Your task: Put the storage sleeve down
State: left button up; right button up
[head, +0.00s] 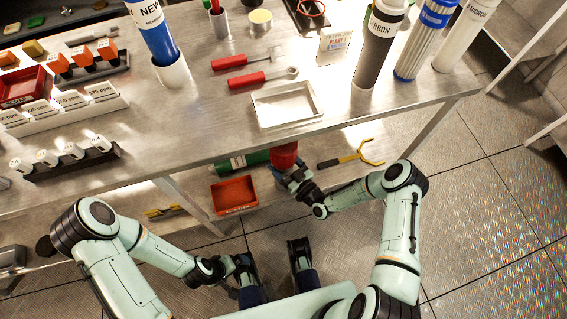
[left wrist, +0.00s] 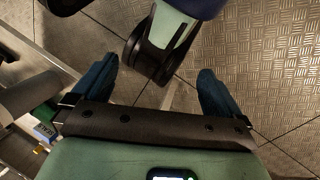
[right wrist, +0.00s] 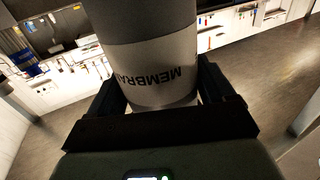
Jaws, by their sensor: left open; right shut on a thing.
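My right gripper (head: 294,178) is below the front edge of the workbench. In the right wrist view (right wrist: 165,105) its fingers are shut around a grey cylinder with a white band reading MEMBRANE, which looks to be the storage sleeve (right wrist: 150,72). In the head view a red end (head: 284,155) shows just above the gripper; the benchtop hides anything behind it. My left gripper (head: 235,272) is low at the front, open and empty; its blue fingers are spread apart in the left wrist view (left wrist: 157,85).
The lower shelf holds a red tray (head: 234,195), a green cylinder (head: 243,161) and a yellow-handled tool (head: 350,157). On the benchtop (head: 205,125) are a white tray (head: 287,104), red-handled tools (head: 262,78) and upright filter cylinders (head: 377,45). Floor in front is open.

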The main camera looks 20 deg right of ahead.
jog(key=shift+r, duration=0.15)
jog(key=o, duration=1.4)
jog(key=shift+o, duration=0.2)
jog(key=p+v, duration=0.1)
jog(key=v, duration=1.1)
jog(key=s+a+f+m+g+h, duration=0.2)
jog(key=s+a+f+m+g, duration=0.15)
jog(key=s+f+g, duration=0.35)
pick_arm(q)
jog(key=shift+s+d+r+g, duration=0.25)
jog(key=shift+s+r+g, duration=0.05)
jog(key=shift+s+r, duration=0.4)
pick_arm(e)
jog(key=s+r+m+g+h, duration=0.1)
jog(key=s+m+g, duration=0.4)
jog(key=s+g, duration=0.4)
jog(key=s+a, duration=0.1)
jog(key=s, duration=0.3)
jog(key=shift+r+g+h, duration=0.2)
jog(key=shift+g+h, duration=0.2)
